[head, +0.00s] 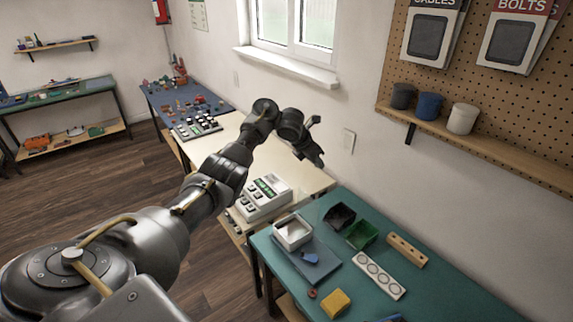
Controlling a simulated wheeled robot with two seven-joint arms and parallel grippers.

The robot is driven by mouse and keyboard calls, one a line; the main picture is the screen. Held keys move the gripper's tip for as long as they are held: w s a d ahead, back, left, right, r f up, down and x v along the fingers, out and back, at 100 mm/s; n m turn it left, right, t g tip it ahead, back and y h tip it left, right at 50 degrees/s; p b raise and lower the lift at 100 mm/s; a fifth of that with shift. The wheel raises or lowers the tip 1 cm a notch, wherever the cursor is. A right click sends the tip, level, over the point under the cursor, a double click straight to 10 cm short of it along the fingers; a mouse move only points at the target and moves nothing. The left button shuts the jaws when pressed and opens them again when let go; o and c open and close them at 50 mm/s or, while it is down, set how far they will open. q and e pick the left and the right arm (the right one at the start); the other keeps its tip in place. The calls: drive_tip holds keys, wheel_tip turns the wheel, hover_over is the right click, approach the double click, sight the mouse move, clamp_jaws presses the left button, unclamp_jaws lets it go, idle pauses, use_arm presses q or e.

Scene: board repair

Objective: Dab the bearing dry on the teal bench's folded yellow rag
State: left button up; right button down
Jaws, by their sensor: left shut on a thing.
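The folded yellow rag (335,302) lies near the front edge of the teal bench (448,296). My left gripper (318,160) is up in the air by the wall, beyond the rag and well above the bench. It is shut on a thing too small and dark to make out. I cannot pick out the bearing for certain. A small reddish ring (311,293) lies on the bench just left of the rag. My right gripper is not in view.
On the bench are a white tub (292,232), a blue mat (304,262), black and green bins (361,235), a white strip with round recesses (379,275) and a wooden block (407,250). A cream table with a white device (265,197) adjoins. A shelf (490,150) juts out at right.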

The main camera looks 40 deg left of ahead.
use_arm(q)
drive_tip(key=s+d+r+m+g+h, duration=0.1)
drive_tip(key=d+r+m+g+h, duration=0.2)
drive_tip(key=d+r+m, duration=0.8)
drive_tip(key=s+d+r+m+g+h, duration=0.1)
drive_tip(key=s+d+r+m+g, duration=0.15)
drive_tip(key=s+d, duration=0.3)
drive_tip(key=s+d+r+m+g, duration=0.2)
drive_tip(key=s+d+r, duration=0.2)
drive_tip(key=s+d, duration=0.15)
drive_tip(key=s+a+f+m+g+b, duration=0.1)
drive_tip(key=s+f+b, duration=0.3)
drive_tip(key=f, duration=0.5)
drive_tip(key=s+a+f+m+b, duration=0.1)
drive_tip(key=s+f+m+b, duration=0.2)
drive_tip(key=f, duration=0.7)
drive_tip(key=s+a+f+m+g+y+b, duration=0.1)
drive_tip(key=s+a+f+m+b, duration=0.1)
drive_tip(key=s+f+b, duration=0.5)
wheel_tip(320, 180, down, 3)
drive_tip(key=shift+s+r+g, duration=0.2)
drive_tip(key=shift+s+g, duration=0.15)
drive_tip(key=shift+s, duration=0.75)
